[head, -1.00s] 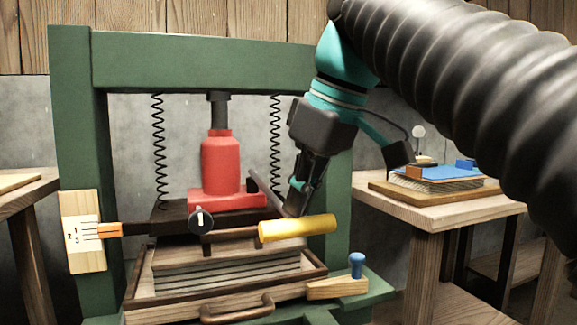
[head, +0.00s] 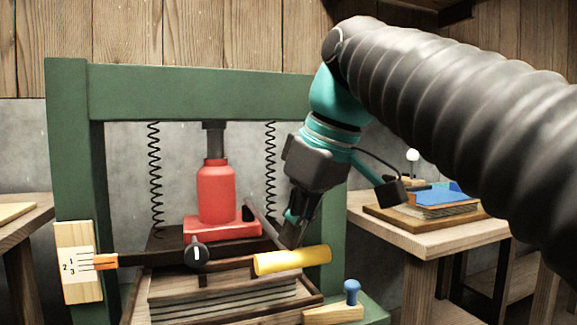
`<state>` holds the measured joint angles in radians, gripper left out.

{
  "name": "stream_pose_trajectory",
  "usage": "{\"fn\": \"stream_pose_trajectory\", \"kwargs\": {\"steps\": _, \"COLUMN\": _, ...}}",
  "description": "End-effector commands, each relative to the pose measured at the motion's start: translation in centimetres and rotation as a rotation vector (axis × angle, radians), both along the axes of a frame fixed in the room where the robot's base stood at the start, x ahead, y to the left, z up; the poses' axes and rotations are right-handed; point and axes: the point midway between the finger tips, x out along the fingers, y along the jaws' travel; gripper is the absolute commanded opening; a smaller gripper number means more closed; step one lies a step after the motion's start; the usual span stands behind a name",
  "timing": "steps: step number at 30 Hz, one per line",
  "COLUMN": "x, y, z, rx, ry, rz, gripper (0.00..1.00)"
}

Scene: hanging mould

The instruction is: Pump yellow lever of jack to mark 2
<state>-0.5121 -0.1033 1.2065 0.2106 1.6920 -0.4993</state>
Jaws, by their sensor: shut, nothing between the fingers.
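The red jack (head: 216,194) stands upright in the green press frame (head: 200,95), on a dark platen. Its lever ends in a yellow grip (head: 292,260) at the lower right, lying nearly level. My gripper (head: 291,236) is shut and empty. Its fingertips point down just above the yellow grip; whether they touch it I cannot tell. The pale wooden scale (head: 76,285) at the left carries marks 1, 2 and 3. An orange pointer (head: 106,261) reaches to its lines, too small to read exactly. A black knob (head: 197,255) with a white line sits on the front.
Coil springs (head: 155,180) hang on both sides of the jack. A wooden mould stack (head: 220,290) lies below the platen. A blue-knobbed wooden handle (head: 352,290) is at the lower right. A side table (head: 440,240) at the right bears a stack with a blue top.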

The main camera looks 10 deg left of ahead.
Motion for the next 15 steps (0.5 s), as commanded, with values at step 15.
{"fn": "stream_pose_trajectory", "kwargs": {"steps": 15, "x": 0.0, "y": 0.0, "z": 7.6, "rx": -0.001, "ry": 0.000, "rz": 0.000, "gripper": 0.00}}
